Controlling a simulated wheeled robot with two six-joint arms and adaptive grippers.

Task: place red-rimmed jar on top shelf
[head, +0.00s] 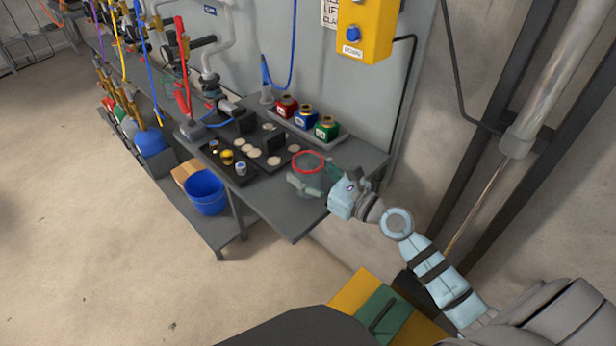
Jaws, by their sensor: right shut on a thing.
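The red-rimmed jar (309,162) is at the right end of the grey bench, a clear vessel with a bright red ring at its top. It looks upright. My right gripper (308,181) is at the jar, with its fingers around the jar's side below the red rim, shut on it. I cannot tell whether the jar's base touches the bench top. My left gripper is not in view. The grey bench (292,225) has a lower shelf (214,234) beneath it. I cannot tell which surface is the top shelf.
Red, blue and green jars (306,117) stand in a tray at the bench's back. A black tray (234,168) with small parts lies left of the jar. A blue bucket (205,191) sits on the lower shelf. A yellow control box (367,30) hangs above on the wall.

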